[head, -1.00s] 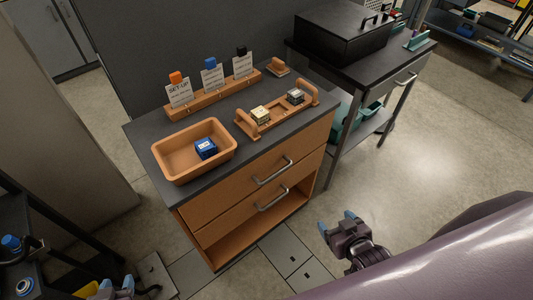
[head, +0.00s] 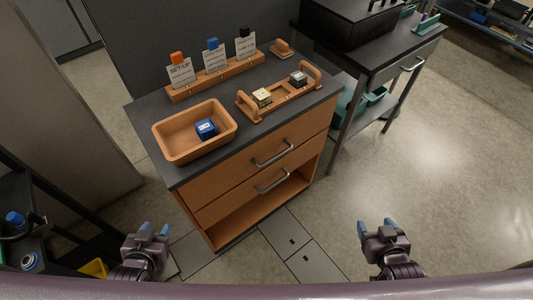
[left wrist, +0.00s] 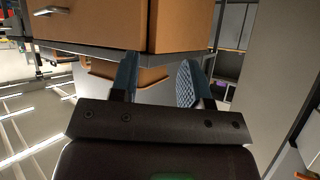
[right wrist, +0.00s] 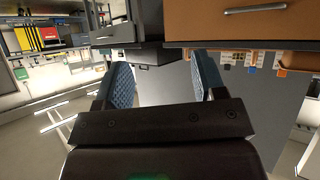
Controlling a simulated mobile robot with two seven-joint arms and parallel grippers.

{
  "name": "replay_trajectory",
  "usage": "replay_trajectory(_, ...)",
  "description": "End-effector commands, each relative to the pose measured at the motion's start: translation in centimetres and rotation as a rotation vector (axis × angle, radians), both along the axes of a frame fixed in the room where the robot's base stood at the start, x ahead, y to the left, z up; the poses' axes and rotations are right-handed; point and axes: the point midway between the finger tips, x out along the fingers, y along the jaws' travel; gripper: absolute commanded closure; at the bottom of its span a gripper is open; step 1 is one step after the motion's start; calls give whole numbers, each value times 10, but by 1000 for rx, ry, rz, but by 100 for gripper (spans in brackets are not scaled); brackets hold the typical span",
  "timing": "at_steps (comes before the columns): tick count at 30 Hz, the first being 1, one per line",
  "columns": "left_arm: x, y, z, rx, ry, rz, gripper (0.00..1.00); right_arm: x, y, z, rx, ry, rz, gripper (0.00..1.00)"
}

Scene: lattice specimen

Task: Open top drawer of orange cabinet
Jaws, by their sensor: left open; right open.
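The orange cabinet (head: 197,206) stands in the middle of the head view under a dark grey top. Its top drawer (head: 232,171) looks closed and has a silver bar handle (head: 273,153). A second drawer with a like handle (head: 272,181) is below, over an open shelf. My left gripper (head: 154,230) is open and empty, low in front of the cabinet's left side. My right gripper (head: 377,228) is open and empty, to the right of the cabinet and apart from it. A handle (right wrist: 255,9) also shows in the right wrist view.
On the cabinet top are an orange tray (head: 168,152) with a blue block (head: 206,128), a wooden holder (head: 283,99) with two blocks, and a card rack (head: 216,79). A dark side table (head: 392,63) stands at right. Floor in front is clear.

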Motion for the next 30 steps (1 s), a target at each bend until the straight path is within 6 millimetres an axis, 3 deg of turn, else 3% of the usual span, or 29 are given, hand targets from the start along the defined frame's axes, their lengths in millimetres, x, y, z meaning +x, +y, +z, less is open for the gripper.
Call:
replay_trajectory(1,0,0,-2,0,0,0,57,4,0,0,-1,-8,3,44)
replay_trajectory(4,1,0,-12,0,-1,0,57,23,2,0,-8,-43,18,59)
replay_trajectory(8,1,0,-38,1,4,-2,57,68,13,2,-33,-122,90,59)
replay_trajectory(12,5,-2,-68,0,11,-9,57,118,39,1,-88,-206,214,59)
replay_trajectory(18,5,-4,-105,0,26,-16,57,172,81,-7,-248,-316,419,59)
replay_trajectory(24,0,-5,-142,4,68,-26,57,206,119,-29,-495,-425,639,59)
replay_trajectory(30,-6,-5,-165,8,101,-33,57,220,145,-55,-749,-522,828,59)
